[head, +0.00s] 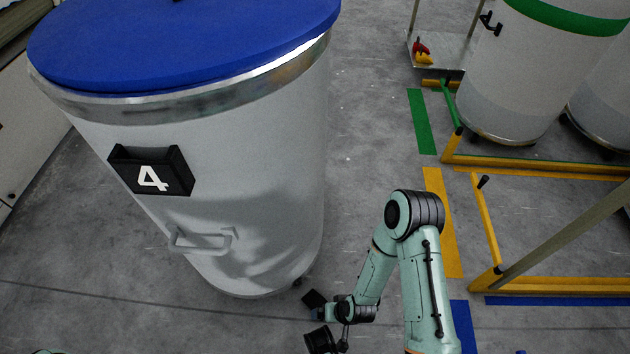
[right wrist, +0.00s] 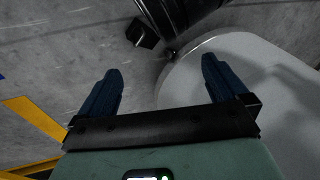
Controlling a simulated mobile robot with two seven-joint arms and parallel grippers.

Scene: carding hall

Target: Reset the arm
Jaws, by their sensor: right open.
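My right arm (head: 425,285), pale green with black joints, is bent in the lower middle of the head view. Its forearm hangs down to the left, and the right gripper (head: 317,314) is low by the foot of a large white can (head: 255,185). In the right wrist view the gripper (right wrist: 162,85) has two dark blue fingers spread wide with nothing between them. The rounded edge of a pale surface, likely the can (right wrist: 250,60), lies beyond the right finger. I cannot tell whether they touch. My left gripper is not in view.
The can has a blue lid (head: 180,40), a black number 4 holder (head: 152,170) and a handle (head: 200,240). Yellow frames (head: 550,285) and a white can with a green band (head: 530,75) stand at right. Grey floor (head: 365,120) is clear between.

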